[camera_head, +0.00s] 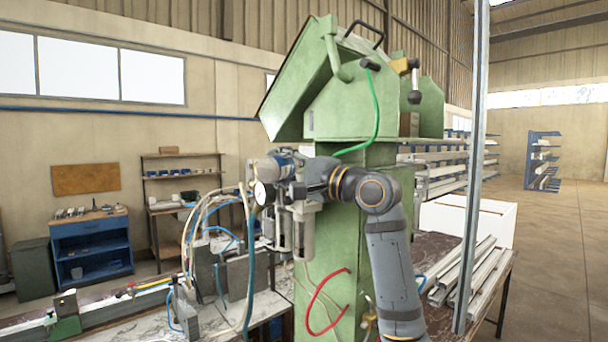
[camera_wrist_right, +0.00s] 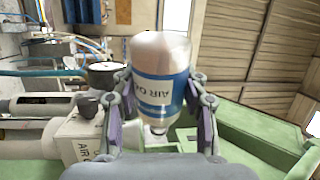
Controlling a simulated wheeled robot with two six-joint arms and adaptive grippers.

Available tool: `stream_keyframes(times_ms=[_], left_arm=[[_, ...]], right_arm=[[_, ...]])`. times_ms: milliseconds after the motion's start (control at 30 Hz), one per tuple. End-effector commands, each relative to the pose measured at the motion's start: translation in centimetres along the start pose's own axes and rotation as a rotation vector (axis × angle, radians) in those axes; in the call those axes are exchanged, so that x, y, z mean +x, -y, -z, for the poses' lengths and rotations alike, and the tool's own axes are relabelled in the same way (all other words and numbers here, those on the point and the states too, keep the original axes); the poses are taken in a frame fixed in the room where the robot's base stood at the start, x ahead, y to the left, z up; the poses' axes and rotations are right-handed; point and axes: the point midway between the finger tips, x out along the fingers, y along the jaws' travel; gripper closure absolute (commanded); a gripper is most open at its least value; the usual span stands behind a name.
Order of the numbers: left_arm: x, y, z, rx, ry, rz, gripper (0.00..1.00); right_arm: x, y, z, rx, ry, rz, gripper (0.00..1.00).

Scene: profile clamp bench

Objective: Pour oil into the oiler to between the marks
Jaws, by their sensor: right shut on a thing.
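My right gripper (camera_head: 300,175) is shut on the oil bottle (camera_head: 275,168), up at the green machine column. In the right wrist view, the fingers (camera_wrist_right: 160,100) press both sides of the bottle (camera_wrist_right: 155,80), which has a blue band and a white label. The bottle looks tipped over, its narrow neck near the green metal. The oiler appears to be the grey bowl unit (camera_head: 303,230) just below the gripper; its marks and oil level cannot be made out. Whether any oil flows is hidden. My left gripper is out of view.
A pressure gauge (camera_head: 263,193) sits left of the bottle, with hoses hanging below. The green machine (camera_head: 345,105) stands close behind my right arm. Metal profiles (camera_head: 470,275) lie on the bench at right. A blue cabinet (camera_head: 92,250) stands far left.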

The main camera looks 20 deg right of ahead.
Motion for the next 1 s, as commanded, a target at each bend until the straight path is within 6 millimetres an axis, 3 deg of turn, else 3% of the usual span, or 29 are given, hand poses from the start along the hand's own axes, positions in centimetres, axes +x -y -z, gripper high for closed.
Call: stream_keyframes(times_ms=[1000], left_arm=[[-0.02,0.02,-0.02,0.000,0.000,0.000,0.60]], right_arm=[[0.04,0.58,-0.34,0.057,-0.008,0.001,0.91]])
